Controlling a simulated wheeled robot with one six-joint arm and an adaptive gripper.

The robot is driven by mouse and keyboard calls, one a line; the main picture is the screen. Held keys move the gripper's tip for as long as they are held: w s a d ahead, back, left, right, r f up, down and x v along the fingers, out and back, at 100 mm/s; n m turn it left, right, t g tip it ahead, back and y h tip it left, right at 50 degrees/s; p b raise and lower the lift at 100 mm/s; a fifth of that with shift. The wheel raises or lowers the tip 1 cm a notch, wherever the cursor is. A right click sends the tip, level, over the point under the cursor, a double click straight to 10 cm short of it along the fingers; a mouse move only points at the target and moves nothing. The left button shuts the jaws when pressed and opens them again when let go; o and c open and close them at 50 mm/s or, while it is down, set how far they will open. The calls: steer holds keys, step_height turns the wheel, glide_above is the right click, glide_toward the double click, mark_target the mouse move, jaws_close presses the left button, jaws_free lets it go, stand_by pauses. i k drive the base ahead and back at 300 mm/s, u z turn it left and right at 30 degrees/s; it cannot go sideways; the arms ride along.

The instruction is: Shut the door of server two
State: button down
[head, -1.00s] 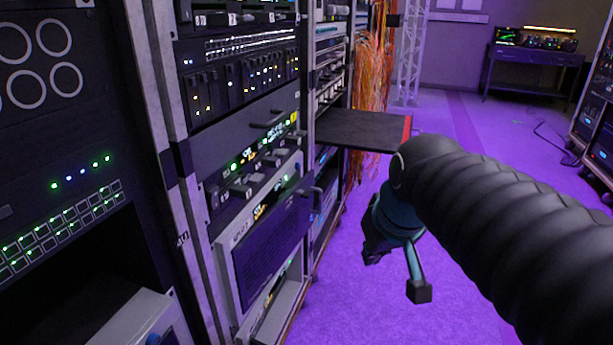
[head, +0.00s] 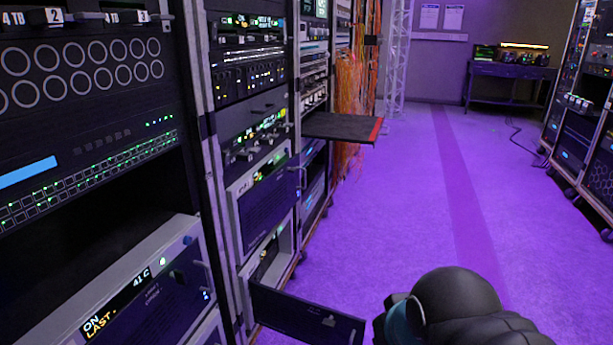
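A dark door panel (head: 306,316) with a small latch stands swung out from a low unit (head: 268,256) in the second rack, leaving that unit's front open. I cannot read a label that marks it as server two. Above it, a unit with a dark mesh front (head: 265,207) looks closed. My gripper (head: 384,318) is low in the picture, just right of the door's free edge. My own wrist hides most of it, so I cannot tell whether its fingers are open or whether it touches the door.
A dark shelf (head: 340,127) with a red edge juts from the rack into the aisle. Orange cables (head: 351,95) hang behind it. A near rack (head: 75,110) fills the left, another rack (head: 585,110) stands right. The purple floor (head: 420,210) between is clear.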

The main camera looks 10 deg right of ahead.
mark_target(262, 206)
steer(key=z, duration=0.5)
steer(key=i, duration=1)
steer(key=u, duration=0.8)
